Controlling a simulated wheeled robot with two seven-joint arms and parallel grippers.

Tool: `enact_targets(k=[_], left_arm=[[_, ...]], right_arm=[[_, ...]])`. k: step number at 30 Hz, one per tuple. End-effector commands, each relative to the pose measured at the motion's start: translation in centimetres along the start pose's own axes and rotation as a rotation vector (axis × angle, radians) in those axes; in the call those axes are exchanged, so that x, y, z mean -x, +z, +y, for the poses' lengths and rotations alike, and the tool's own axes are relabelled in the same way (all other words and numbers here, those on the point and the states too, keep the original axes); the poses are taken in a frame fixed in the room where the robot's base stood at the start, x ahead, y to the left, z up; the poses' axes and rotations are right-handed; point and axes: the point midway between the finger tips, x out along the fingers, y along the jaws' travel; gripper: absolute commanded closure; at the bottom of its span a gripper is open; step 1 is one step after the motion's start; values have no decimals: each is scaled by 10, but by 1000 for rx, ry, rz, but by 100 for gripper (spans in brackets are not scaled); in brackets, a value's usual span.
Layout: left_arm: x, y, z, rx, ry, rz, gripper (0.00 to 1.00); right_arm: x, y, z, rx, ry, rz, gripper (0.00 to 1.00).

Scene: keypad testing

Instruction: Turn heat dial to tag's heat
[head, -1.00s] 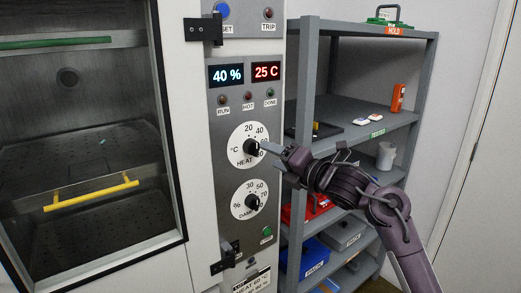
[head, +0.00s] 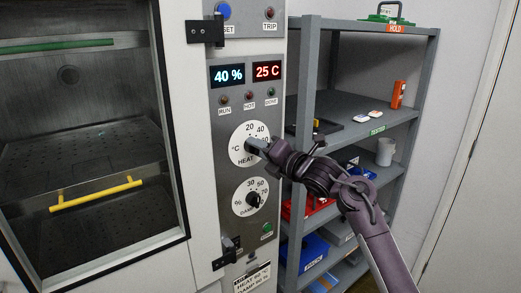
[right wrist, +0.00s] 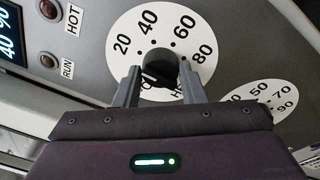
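The white heat dial (head: 240,133), numbered from 20 to 80, is on the oven's grey control panel. It also shows in the right wrist view (right wrist: 122,28). Its black knob (right wrist: 159,62) stands between the two fingers of my right gripper (right wrist: 160,82), with slight gaps visible, so the gripper looks open around it. In the head view my right gripper (head: 256,146) covers most of the knob. A white tag (head: 252,281) low on the panel reads HEAT and DAMP; its heat figure looks like 60 but is small. My left gripper is not in view.
The damp dial (head: 243,206) is just below. Displays above read 40 % (head: 228,76) and 25 C (head: 268,71). A glass-doored chamber with a yellow handle (head: 97,194) is at left. A grey shelf rack (head: 428,85) stands close on the right.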

Motion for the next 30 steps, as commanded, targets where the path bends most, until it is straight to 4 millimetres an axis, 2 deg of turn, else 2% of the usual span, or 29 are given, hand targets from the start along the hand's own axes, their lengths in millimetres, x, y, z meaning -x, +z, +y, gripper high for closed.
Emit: enact_targets(k=[8, 14, 30], left_arm=[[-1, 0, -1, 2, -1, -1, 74], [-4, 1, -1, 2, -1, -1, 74], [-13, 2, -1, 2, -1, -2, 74]], right_arm=[[0, 0, -1, -14, 0, -1, 86], [0, -1, -2, -88, 6, -6, 86], [0, -3, -4, -553, 50, -35, 86]])
